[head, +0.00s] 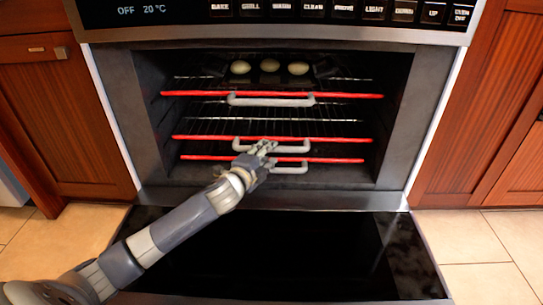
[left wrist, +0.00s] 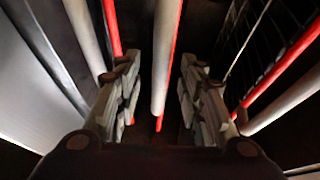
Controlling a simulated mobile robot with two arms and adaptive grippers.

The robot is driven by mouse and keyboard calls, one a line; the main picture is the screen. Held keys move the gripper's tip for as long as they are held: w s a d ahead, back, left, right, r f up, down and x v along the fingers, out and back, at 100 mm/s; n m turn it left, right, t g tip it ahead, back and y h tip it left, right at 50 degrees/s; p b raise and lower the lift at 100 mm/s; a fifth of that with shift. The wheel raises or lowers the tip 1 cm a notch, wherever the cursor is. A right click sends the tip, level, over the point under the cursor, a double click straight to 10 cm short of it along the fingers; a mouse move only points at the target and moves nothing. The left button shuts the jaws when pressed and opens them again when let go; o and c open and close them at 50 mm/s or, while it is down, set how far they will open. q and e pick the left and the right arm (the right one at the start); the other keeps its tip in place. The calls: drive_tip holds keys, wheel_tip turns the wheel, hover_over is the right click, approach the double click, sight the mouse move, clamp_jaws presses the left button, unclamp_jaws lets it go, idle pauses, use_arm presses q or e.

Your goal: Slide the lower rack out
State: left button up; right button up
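The lower rack (head: 335,160) sits inside the open oven, with a red front bar and a grey handle (head: 292,170). My arm and gripper hide the left part of that handle. The middle rack (head: 345,140) is just above it, with its own grey handle (head: 295,149). My left gripper (head: 268,148) is at the middle and lower handles. In the left wrist view the gripper (left wrist: 160,100) is open. A grey handle bar (left wrist: 165,55), seemingly the middle rack's, lies between the fingers, not clamped. Another handle bar (left wrist: 84,38) lies outside the left finger. My right gripper is not in view.
The oven door (head: 290,260) is folded down in front of the cavity. Wooden cabinets (head: 75,130) flank the oven. The space above the door is clear apart from my left arm.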

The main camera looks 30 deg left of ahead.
use_arm(q)
drive_tip(key=shift+w+a+f+b, duration=0.15)
drive_tip(key=shift+w+b, duration=0.25)
drive_tip(key=shift+w, duration=0.5)
drive_tip(key=shift+w+d+f+b, duration=0.15)
drive_tip(key=shift+w+b, duration=0.25)
drive_tip(key=shift+w, duration=0.5)
drive_tip(key=shift+a, duration=0.1)
clamp_jaws()
